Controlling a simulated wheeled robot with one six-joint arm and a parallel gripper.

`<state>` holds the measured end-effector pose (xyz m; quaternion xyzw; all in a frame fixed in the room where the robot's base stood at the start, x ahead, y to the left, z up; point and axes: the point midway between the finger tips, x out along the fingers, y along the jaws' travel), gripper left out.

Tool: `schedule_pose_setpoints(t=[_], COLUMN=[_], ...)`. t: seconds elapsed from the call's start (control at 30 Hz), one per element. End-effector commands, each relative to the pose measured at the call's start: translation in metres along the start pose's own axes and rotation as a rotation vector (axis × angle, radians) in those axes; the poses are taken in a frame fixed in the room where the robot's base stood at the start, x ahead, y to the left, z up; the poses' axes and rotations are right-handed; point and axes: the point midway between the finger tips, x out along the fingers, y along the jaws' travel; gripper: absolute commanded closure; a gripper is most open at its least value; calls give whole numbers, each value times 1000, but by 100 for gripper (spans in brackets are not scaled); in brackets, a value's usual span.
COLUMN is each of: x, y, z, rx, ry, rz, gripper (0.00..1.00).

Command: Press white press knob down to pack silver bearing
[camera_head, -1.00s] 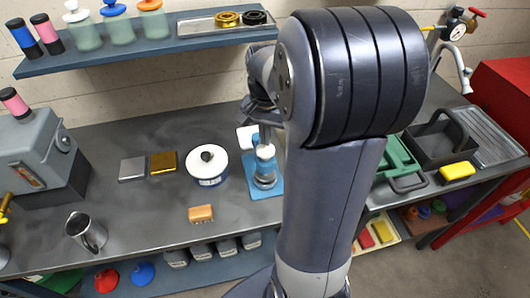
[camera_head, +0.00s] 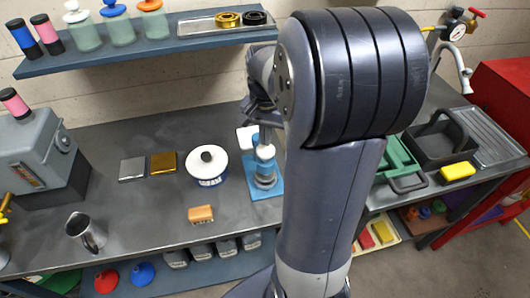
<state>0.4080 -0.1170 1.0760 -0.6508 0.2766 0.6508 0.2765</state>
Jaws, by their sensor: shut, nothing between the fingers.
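A small press with a blue base (camera_head: 272,189) and a blue upright stands on the grey bench, just left of my arm. Its white press knob (camera_head: 266,150) shows above a silver cylindrical part (camera_head: 265,176), which looks like the silver bearing. My gripper (camera_head: 262,122) is above the press, seen small and partly hidden by my own arm. It is shut and holds nothing. I cannot tell whether the fingertips touch the knob.
A white round pot (camera_head: 207,165) stands left of the press, with an orange-brown block (camera_head: 201,214) in front. A silver plate (camera_head: 133,168) and a gold plate (camera_head: 163,162) lie further left. A metal jug (camera_head: 86,232) stands near the front edge.

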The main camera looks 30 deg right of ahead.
Motion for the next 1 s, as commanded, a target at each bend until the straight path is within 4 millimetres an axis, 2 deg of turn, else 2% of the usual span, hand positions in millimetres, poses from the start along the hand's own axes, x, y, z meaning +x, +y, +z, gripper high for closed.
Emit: schedule_pose_setpoints(t=[0.57, 1.0], x=[1, 22], y=[0, 0], z=[0, 0], rx=[0, 0], ry=[0, 0], rz=[0, 0], gripper=[100, 100])
